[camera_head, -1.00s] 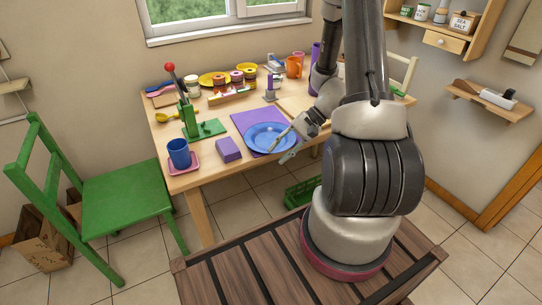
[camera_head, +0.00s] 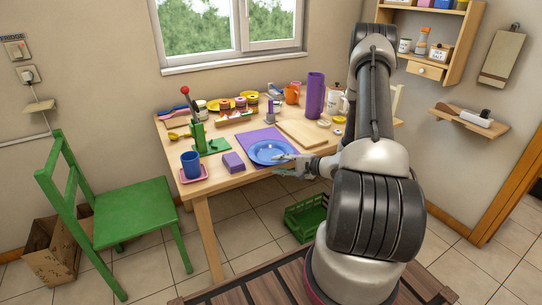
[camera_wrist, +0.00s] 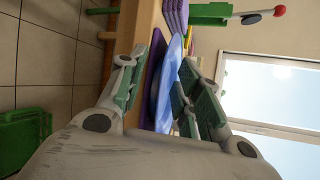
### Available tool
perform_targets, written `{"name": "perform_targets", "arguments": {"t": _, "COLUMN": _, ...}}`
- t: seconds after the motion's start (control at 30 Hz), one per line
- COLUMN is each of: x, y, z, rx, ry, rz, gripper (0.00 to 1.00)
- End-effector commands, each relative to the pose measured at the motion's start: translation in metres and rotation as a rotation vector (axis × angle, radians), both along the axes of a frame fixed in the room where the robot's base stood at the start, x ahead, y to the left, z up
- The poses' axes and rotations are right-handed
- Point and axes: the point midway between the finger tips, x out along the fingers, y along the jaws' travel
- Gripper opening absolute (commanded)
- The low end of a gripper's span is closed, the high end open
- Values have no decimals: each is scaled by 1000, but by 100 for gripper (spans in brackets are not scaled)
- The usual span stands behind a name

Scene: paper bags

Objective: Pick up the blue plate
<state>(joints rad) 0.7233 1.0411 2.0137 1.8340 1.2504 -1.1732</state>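The blue plate (camera_head: 270,152) lies on a purple mat (camera_head: 250,137) near the front edge of the table. My gripper (camera_head: 280,165) is at the plate's near right rim, with its fingers parted. In the wrist view, the plate (camera_wrist: 168,90) is seen edge-on in the gap of my gripper (camera_wrist: 158,72), with one finger on each side of it. The finger on the left side overlaps the table edge in that view. I see a gap between the plate and that finger; contact on the other side cannot be told.
The wooden table (camera_head: 205,186) also holds a purple block (camera_head: 233,162), a blue cup (camera_head: 190,165), a green press (camera_head: 197,138) with a red knob and a cutting board (camera_head: 303,132). A green chair (camera_head: 135,212) stands left. A green crate (camera_head: 307,217) is on the floor below.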

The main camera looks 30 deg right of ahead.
Motion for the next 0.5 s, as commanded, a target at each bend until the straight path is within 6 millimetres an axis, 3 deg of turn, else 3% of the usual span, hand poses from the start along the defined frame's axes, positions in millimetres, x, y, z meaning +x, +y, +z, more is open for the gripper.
{"name": "perform_targets", "arguments": {"t": 0.33, "x": 11, "y": 7, "z": -4, "rx": 1, "ry": 1, "rz": 0, "gripper": 34}}
{"name": "perform_targets", "arguments": {"t": 0.5, "x": 11, "y": 7, "z": -3, "rx": 1, "ry": 1, "rz": 0, "gripper": 5}}
